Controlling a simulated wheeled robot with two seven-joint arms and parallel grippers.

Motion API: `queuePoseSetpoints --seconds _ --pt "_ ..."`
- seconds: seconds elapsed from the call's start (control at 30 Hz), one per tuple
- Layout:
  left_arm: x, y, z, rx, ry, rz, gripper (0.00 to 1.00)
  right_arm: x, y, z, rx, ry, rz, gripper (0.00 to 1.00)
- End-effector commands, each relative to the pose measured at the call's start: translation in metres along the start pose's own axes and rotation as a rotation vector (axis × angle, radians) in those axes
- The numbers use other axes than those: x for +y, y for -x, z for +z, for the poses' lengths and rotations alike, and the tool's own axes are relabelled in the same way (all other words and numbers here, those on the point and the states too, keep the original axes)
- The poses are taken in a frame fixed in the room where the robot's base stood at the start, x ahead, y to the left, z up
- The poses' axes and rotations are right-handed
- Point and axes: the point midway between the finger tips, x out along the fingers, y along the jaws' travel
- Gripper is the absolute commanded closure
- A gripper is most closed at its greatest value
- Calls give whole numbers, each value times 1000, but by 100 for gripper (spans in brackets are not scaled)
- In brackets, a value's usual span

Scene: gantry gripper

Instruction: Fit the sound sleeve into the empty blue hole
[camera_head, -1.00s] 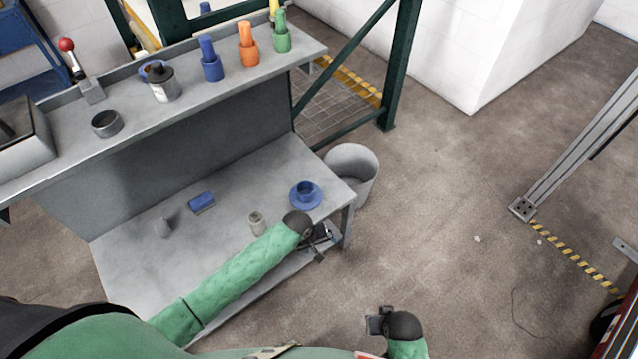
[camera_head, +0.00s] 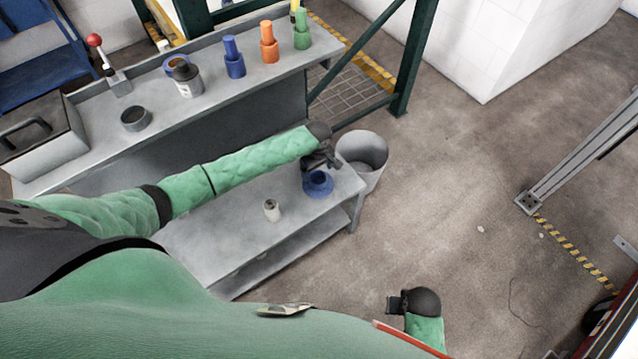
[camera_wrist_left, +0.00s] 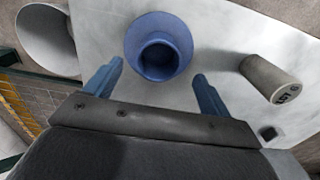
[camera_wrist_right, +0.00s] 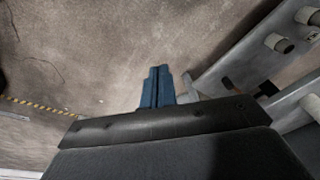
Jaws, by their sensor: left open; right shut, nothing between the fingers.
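The blue flanged holder (camera_head: 318,186) with a round open hole stands on the lower bench shelf near its right end. It also shows in the left wrist view (camera_wrist_left: 172,27), its hole empty. My left gripper (camera_head: 322,164) is open above it; in the left wrist view its fingertips (camera_wrist_left: 158,72) are spread either side of the holder, with nothing held. A grey sleeve (camera_head: 271,211) stands on the same shelf; in the left wrist view the sleeve (camera_wrist_left: 266,75) bears dark lettering. Whether it is sound I cannot tell. My right gripper (camera_wrist_right: 158,75) is shut and empty, over the floor away from the bench.
The upper shelf holds blue (camera_head: 234,62), orange (camera_head: 269,48) and green (camera_head: 302,35) pieces, a bottle (camera_head: 187,82) and a dark ring (camera_head: 135,119). A grey bin (camera_head: 372,150) stands at the bench's right end.

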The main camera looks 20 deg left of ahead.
Motion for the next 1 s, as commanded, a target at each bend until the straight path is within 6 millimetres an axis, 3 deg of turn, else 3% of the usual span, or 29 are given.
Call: queuePoseSetpoints --seconds 0.17,0.5,0.87,0.9,1.0 --pt "1 -11 0 0 -1 0 17 1 -11 3 -2 0 2 100" --pt "2 -47 0 0 -2 -1 17 8 -56 18 -7 0 9 100" --pt "2 -59 0 0 -2 1 17 9 -65 20 -5 0 10 100" --pt "2 -59 0 0 -2 1 19 9 -65 20 -5 0 10 100" --pt "2 -59 0 0 -2 1 39 9 -65 20 -5 0 10 100"
